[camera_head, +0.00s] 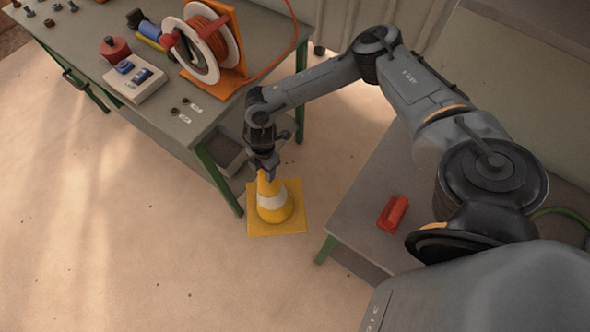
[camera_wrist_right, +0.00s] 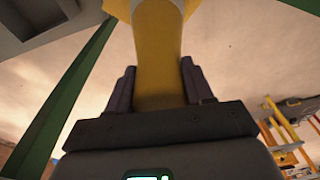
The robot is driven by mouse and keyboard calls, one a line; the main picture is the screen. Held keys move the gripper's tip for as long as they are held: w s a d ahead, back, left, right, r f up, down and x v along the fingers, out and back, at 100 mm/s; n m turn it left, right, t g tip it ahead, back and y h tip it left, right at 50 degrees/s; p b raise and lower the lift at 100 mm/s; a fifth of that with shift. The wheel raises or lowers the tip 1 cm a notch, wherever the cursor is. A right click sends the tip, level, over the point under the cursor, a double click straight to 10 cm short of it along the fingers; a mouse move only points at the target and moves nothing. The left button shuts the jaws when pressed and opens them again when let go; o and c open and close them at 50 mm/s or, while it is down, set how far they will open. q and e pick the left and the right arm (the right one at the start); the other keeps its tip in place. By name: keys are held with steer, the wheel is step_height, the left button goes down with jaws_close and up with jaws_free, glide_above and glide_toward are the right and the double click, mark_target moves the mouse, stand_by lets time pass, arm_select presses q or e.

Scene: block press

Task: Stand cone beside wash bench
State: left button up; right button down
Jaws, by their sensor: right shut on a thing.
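A yellow cone (camera_head: 273,202) with a white band and a square yellow base is upright in the head view, between the two benches. Its base looks at or very near the floor; I cannot tell if it touches. My right gripper (camera_head: 265,172) is shut on the cone's top from above. In the right wrist view the yellow cone (camera_wrist_right: 158,50) runs between the two fingers of the right gripper (camera_wrist_right: 158,88). The grey bench on the right (camera_head: 345,200) stands just right of the cone. I cannot tell by looks which bench is the wash bench. My left gripper is not in view.
The left bench (camera_head: 190,140) carries an orange cable reel (camera_head: 205,45), a grey switch box (camera_head: 135,82) and small parts. A red object (camera_head: 393,213) lies on the right bench. Green bench legs stand close on both sides of the cone. The floor in front is clear.

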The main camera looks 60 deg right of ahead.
mark_target(289, 191)
steer(key=s+d+f+n+b, duration=0.1)
steer(key=d+f+n+b, duration=0.2)
steer(key=f+b, duration=0.3)
steer(key=s+d+f+n+b, duration=0.1)
steer(key=d+f+n+b, duration=0.2)
steer(key=f+b, duration=0.4)
steer(key=s+d+f+n+g+b, duration=0.1)
steer(key=d+f+n+b, duration=0.2)
steer(key=f+b, duration=0.4)
steer(key=shift+d+f+n, duration=0.15)
steer(key=shift+d+f, duration=0.05)
steer(key=shift+f, duration=1.6)
steer(key=shift+d+f+n, duration=0.15)
steer(key=shift+d+f, duration=0.05)
steer(key=shift+f, duration=1.55)
step_height(289, 191, down, 6)
steer(key=b, duration=0.3)
steer(key=shift+s+r+b, duration=0.1)
steer(key=shift+r+b, duration=0.05)
steer(key=shift+b, duration=0.2)
steer(key=shift+d+f+b, duration=0.1)
steer(key=shift+f+b, duration=1.05)
steer(key=shift+f, duration=1)
steer(key=shift+c, duration=2.2)
jaws_free()
